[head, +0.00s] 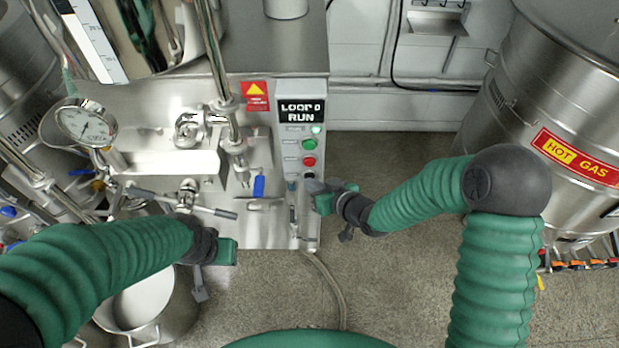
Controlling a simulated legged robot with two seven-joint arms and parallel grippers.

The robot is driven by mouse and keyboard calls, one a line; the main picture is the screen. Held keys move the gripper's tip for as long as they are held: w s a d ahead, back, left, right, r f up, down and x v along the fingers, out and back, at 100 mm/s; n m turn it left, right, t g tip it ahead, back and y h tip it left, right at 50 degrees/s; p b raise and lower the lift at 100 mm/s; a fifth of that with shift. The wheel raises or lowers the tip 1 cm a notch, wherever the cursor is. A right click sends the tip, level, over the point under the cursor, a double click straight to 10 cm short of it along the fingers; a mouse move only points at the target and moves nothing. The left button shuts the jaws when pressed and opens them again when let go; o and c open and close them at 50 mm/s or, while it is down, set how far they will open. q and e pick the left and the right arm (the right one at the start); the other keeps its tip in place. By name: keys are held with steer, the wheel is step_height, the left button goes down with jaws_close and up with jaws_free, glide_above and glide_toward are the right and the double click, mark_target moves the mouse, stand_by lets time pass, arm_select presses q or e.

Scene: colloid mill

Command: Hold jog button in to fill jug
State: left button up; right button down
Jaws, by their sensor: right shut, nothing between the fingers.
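The control panel (291,128) shows a lit green lamp, a green button (309,144), a red button (309,161) and a dark button (309,175) at the bottom, which may be the jog button; its label is unreadable. My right gripper (312,186) is shut and empty, its tips at the panel's lower end just below the dark button; I cannot tell if they touch it. My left gripper (208,252) is over the lower left, its fingers mostly hidden. A steel vessel with a pale inside (145,300), possibly the jug, stands below my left arm, partly covered.
The display reads "LOOP 0 RUN". Steel pipework, a pressure gauge (84,124) and a blue-handled valve (259,187) are left of the panel. A large drum with a "HOT GAS" label (575,157) stands at right.

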steer(key=shift+s, duration=0.1)
stand_by(0.3)
steer(key=shift+s, duration=0.8)
steer(key=s, duration=0.5)
